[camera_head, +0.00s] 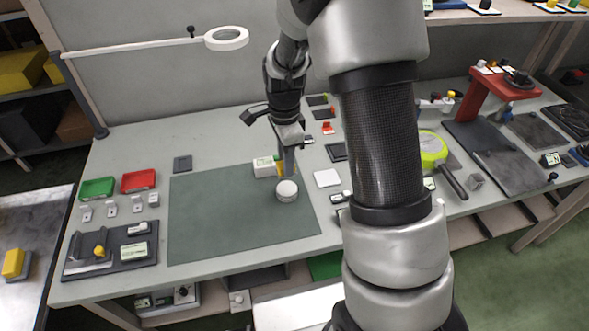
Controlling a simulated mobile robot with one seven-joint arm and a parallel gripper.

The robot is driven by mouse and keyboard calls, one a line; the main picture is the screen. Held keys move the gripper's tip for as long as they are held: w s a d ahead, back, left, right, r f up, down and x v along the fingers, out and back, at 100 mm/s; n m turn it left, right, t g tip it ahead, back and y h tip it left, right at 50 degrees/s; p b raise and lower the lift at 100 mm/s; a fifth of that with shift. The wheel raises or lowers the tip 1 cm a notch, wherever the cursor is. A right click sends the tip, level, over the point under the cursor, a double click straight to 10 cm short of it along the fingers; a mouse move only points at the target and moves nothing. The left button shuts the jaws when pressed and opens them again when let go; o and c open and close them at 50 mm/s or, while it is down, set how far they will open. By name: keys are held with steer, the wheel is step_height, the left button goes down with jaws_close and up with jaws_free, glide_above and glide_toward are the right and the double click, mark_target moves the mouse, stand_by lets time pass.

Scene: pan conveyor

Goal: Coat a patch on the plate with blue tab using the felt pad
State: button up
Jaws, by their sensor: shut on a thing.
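My gripper (287,170) points down over the dark green mat (215,215). It is shut on a small yellow thing (279,168), mostly hidden by the fingers; I cannot tell whether this is the felt pad. A round white-topped thing (287,189) is directly below the fingertips, on or just above the mat; I cannot tell whether they touch. A white box with a green mark (264,167) stands just left of the gripper. A pale square plate (327,178) lies right of the mat. I cannot make out a blue tab on any plate here.
Green (97,188) and red (138,181) trays stand at the left. A dark board with small parts (112,250) is at the front left. A ring lamp (227,38) hangs over the back. My arm hides part of the right side. The mat's left half is clear.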

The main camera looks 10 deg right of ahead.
steer(key=shift+f+b, duration=2.1)
steer(key=shift+f, duration=0.9)
steer(key=shift+f+b, duration=0.35)
steer(key=shift+f, duration=0.2)
steer(key=shift+r+p, duration=2.55)
steer(key=shift+r, duration=1)
